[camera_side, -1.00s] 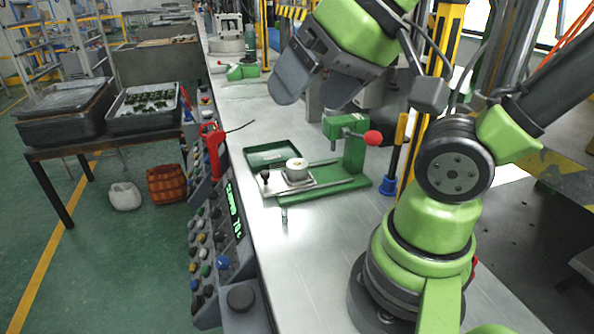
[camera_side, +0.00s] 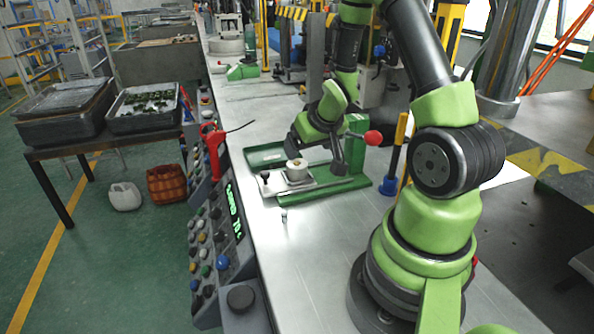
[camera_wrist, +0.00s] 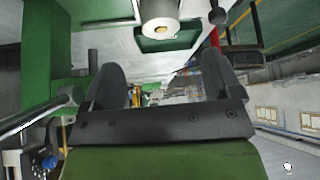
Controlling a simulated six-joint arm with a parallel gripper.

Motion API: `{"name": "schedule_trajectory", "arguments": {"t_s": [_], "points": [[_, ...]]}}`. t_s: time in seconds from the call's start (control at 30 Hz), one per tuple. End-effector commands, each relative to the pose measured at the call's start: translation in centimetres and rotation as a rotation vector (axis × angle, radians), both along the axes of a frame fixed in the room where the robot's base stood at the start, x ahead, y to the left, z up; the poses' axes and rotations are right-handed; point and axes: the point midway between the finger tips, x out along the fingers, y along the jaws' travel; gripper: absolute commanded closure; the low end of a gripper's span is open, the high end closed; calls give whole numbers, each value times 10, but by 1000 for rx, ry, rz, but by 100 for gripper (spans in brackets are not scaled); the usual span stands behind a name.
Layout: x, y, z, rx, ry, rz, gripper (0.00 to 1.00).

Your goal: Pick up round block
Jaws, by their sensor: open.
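The round block (camera_side: 297,169) is a pale, short cylinder with a small tan spot on top. It sits on the metal plate (camera_side: 273,187) of the green fixture. In the wrist view the round block (camera_wrist: 160,25) shows at the top centre, beyond the fingertips. My gripper (camera_side: 315,157) is low over the fixture, close behind and to the right of the block, with its dark fingers spread. In the wrist view my gripper (camera_wrist: 171,78) is open with nothing between the fingers. Whether a finger touches the block cannot be told.
A green clamp post with a red knob (camera_side: 373,138) stands just right of my gripper. A small black-knobbed lever (camera_side: 265,175) stands on the plate's left.

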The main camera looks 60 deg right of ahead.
Motion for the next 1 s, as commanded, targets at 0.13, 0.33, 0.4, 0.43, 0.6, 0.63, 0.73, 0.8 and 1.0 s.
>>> {"name": "schedule_trajectory", "arguments": {"t_s": [0.13,0.33,0.4,0.43,0.6,0.63,0.73,0.8,1.0], "points": [[9,-5,-18,1,3,2,16],[16,-10,-29,0,0,2,16],[19,-11,-34,1,2,2,16],[20,-13,-37,0,1,2,16],[32,-21,-58,2,2,3,16],[34,-22,-61,2,2,3,16],[38,-24,-68,2,2,3,16],[40,-25,-71,2,1,3,16],[40,-26,-71,2,1,3,16]]}}
